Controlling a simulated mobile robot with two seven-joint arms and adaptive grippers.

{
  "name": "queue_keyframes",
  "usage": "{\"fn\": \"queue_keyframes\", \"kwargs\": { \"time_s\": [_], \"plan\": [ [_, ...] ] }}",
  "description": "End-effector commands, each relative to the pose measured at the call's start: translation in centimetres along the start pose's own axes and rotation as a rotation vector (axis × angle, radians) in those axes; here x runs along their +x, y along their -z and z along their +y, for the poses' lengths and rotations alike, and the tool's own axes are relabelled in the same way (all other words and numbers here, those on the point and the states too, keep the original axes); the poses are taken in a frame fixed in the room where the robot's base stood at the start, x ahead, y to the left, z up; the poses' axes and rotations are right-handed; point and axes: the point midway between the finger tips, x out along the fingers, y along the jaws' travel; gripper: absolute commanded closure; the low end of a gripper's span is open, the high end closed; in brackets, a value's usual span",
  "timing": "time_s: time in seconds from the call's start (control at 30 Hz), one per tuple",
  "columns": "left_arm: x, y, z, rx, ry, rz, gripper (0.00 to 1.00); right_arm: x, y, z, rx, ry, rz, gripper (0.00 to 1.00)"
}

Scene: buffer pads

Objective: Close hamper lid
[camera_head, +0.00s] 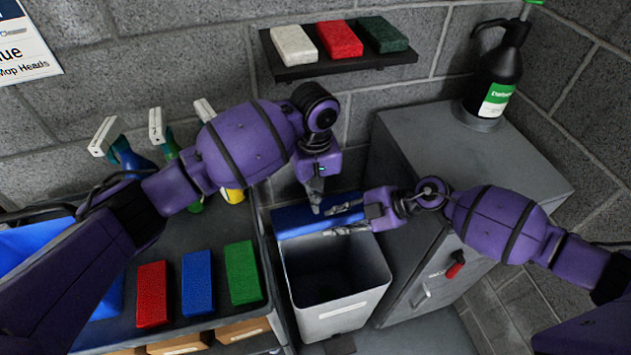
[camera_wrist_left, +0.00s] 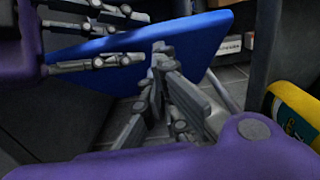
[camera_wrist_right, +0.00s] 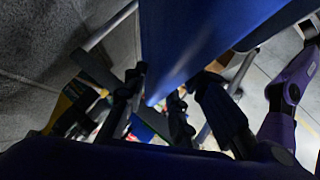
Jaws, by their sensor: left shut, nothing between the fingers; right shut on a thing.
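The hamper (camera_head: 338,308) is a grey open-topped bin, and its dark inside shows in the head view. Its blue lid (camera_head: 298,220) stands raised at the back rim, away from the opening. It also shows in the left wrist view (camera_wrist_left: 205,40) and in the right wrist view (camera_wrist_right: 185,45). My right gripper (camera_head: 343,219) is shut on the lid's edge, with fingers on either side of it. My left gripper (camera_head: 316,208) is shut and empty, pointing down close to the lid. Whether its fingertips touch the lid I cannot tell.
A cart with red (camera_head: 152,294), blue (camera_head: 197,283) and green (camera_head: 241,272) pads stands left of the hamper. A wall shelf (camera_head: 345,66) holds three pads above.

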Motion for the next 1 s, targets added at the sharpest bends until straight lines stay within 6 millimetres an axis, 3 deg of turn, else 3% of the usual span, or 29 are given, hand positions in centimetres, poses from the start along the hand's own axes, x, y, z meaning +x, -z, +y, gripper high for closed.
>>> {"fn": "queue_keyframes", "kwargs": {
  "time_s": [0.1, 0.23, 0.63, 0.83, 1.0],
  "plan": [
    [1.9, -0.1, 0.0, 0.001, 0.001, -0.004, 1.00, 0.3, -0.3, -0.6, 0.016, 0.008, 0.000, 1.00],
    [2.9, -0.1, 0.0, 0.001, -0.001, -0.003, 1.00, 0.3, -0.3, -0.6, 0.016, 0.008, 0.000, 1.00],
    [3.3, -0.1, 0.0, 0.002, -0.001, -0.003, 1.00, 0.3, -0.3, -0.6, 0.016, 0.007, -0.001, 1.00],
    [4.4, -1.8, 0.1, 0.003, -0.002, -0.006, 1.00, 0.3, -0.3, -0.6, 0.015, 0.006, -0.001, 1.00],
    [4.5, -1.9, 0.1, 0.003, -0.001, -0.006, 1.00, 0.2, -0.2, -0.3, 0.014, 0.001, 0.000, 1.00]
  ]
}}
